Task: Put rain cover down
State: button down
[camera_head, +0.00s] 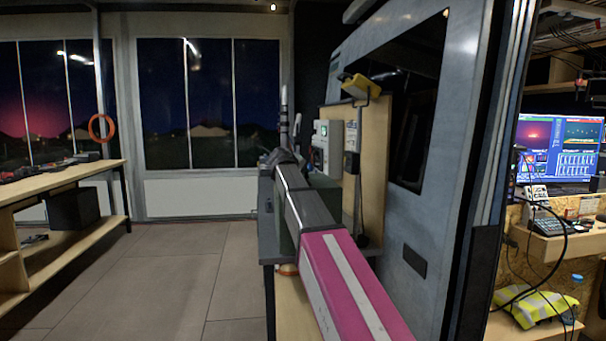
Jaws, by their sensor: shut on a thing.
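My magenta and dark grey arm reaches from the lower right towards the middle of the head view. My gripper (284,156) is at its far end, small and dark, above a narrow bench beside the van wall. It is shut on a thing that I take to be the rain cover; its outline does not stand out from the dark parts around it. The arm hides much of what lies below and behind the gripper. I cannot tell whether the held thing touches the bench.
The grey van wall (420,210) stands close on the right, with a wooden panel (373,170) bearing a yellow fitting (360,86). A wooden workbench (70,178) is at the left. A yellow vest (535,307) and monitors (570,150) are at the right. Floor (165,285) is clear at centre left.

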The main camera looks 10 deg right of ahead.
jog(key=shift+f, duration=0.55)
jog(key=c, duration=1.1)
grip_release()
jog(key=shift+r, duration=0.1)
jog(key=shift+r, duration=0.25)
jog(key=v, duration=1.2)
jog(key=shift+r, duration=0.2)
jog(key=shift+a, duration=0.1)
